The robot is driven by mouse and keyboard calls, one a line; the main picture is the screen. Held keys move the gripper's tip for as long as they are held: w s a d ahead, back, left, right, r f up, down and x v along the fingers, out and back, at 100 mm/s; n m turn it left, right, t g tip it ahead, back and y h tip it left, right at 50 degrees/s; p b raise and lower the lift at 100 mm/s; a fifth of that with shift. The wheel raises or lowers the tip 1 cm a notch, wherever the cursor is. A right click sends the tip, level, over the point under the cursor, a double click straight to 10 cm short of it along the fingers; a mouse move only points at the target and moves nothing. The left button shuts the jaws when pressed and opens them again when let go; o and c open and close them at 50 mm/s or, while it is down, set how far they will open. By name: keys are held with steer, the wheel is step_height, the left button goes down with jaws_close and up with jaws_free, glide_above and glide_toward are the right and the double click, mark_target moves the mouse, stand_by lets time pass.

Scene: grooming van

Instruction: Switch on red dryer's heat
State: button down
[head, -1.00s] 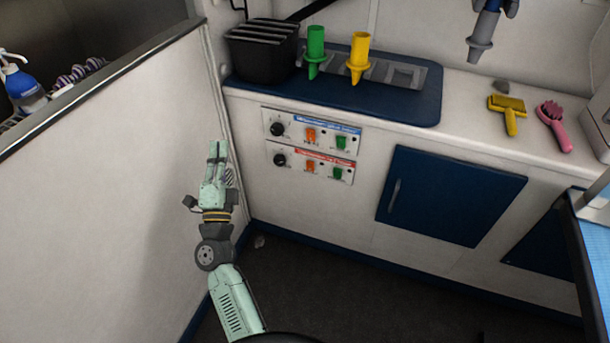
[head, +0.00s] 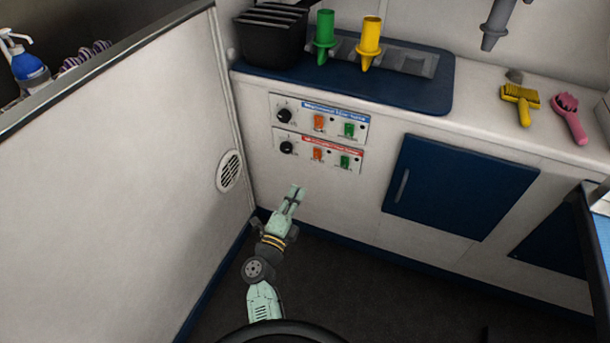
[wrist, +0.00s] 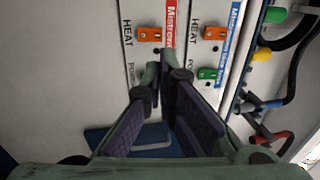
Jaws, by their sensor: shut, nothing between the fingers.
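The red-labelled dryer panel (head: 285,135) is the lower of two panels on the white cabinet front. Its orange heat switch (head: 318,154) sits left of its green switch (head: 345,162). In the wrist view, turned sideways, this orange switch (wrist: 150,34) is beside the word HEAT, while my fingers hide the green one. My gripper (head: 296,190) is shut and empty, below the panel in the head view. In the wrist view, its fingertips (wrist: 161,68) overlap the panel's power end. I cannot tell their distance from the panel.
A blue-labelled panel (head: 335,105) with an orange and a green switch is directly above. A vent (head: 230,170) is in the left wall. A blue cabinet door (head: 460,185) is to the right. Green (head: 325,35) and yellow (head: 370,40) nozzles stand on the counter.

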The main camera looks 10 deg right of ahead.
mark_target(317, 152)
steer(key=b+x, duration=0.1)
steer(key=x, duration=1.2)
steer(key=shift+b, duration=0.4)
steer(key=shift+w, duration=0.1)
steer(key=shift+r+p, duration=0.45)
steer(key=shift+p, duration=0.45)
steer(key=p, duration=0.3)
steer(key=shift+w+d+r+g, duration=0.15)
steer(key=shift+w+r+g, duration=0.15)
steer(key=shift+f, duration=0.55)
